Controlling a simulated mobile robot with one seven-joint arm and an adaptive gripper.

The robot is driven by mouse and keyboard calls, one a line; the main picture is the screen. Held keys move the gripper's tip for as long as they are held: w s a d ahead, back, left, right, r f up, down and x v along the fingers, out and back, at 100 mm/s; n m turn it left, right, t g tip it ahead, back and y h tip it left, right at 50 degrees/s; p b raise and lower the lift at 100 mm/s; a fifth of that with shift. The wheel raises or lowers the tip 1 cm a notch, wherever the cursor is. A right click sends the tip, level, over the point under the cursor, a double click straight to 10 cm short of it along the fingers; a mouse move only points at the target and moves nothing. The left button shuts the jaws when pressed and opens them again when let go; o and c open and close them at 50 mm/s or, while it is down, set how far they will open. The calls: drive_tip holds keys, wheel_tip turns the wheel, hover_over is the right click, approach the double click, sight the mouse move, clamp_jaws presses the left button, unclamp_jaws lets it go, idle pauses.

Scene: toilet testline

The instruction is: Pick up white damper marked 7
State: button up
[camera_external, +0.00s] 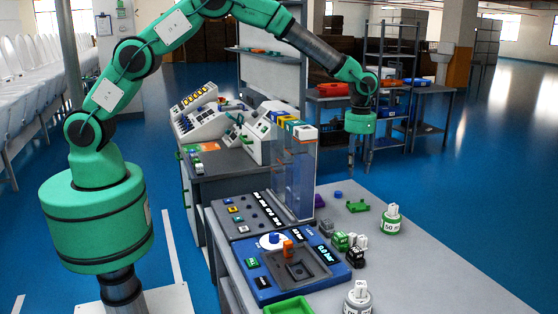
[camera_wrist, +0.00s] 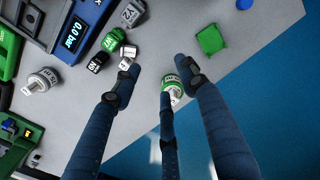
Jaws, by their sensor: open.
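Small blocks sit in a cluster on the grey table, among them a white block (camera_external: 361,241) with a dark mark too small to read. In the wrist view, a white block (camera_wrist: 129,51) stands at the cluster's near edge, left of my fingers; I cannot tell whether it bears a 7. A green block (camera_wrist: 110,42) and a black block (camera_wrist: 97,62) are beside it. My gripper (camera_external: 359,167) is open and empty, well above the table. In the wrist view its fingers (camera_wrist: 158,75) are spread, with a green-and-white cylinder (camera_wrist: 184,67) seen between them, partly hidden.
The green-and-white cylinder (camera_external: 390,224) and a silver-white one (camera_external: 357,300) stand on the table. A blue console (camera_external: 262,274), a clear column (camera_external: 293,180) and a green piece (camera_external: 358,206) are near the blocks. The table's right side is largely clear.

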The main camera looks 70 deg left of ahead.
drive_tip(key=s+d+f+m+h+p, duration=0.3)
drive_tip(key=f+m+p, duration=0.4)
drive_tip(key=m, duration=0.4)
drive_tip(key=shift+s+d+f, duration=0.25)
drive_tip(key=shift+s+d, duration=0.3)
drive_tip(key=shift+s, duration=0.45)
drive_tip(key=shift+f, duration=0.15)
drive_tip(key=p, duration=0.1)
approach(351, 239)
drive_tip(key=shift+w+a+f, duration=0.15)
drive_tip(key=shift+w+f, duration=0.25)
drive_tip(key=shift+f, duration=0.35)
drive_tip(key=shift+w+a+f, duration=0.15)
drive_tip(key=shift+w+f, duration=0.25)
drive_tip(key=shift+f, duration=0.35)
drive_tip(key=shift+f, duration=0.15)
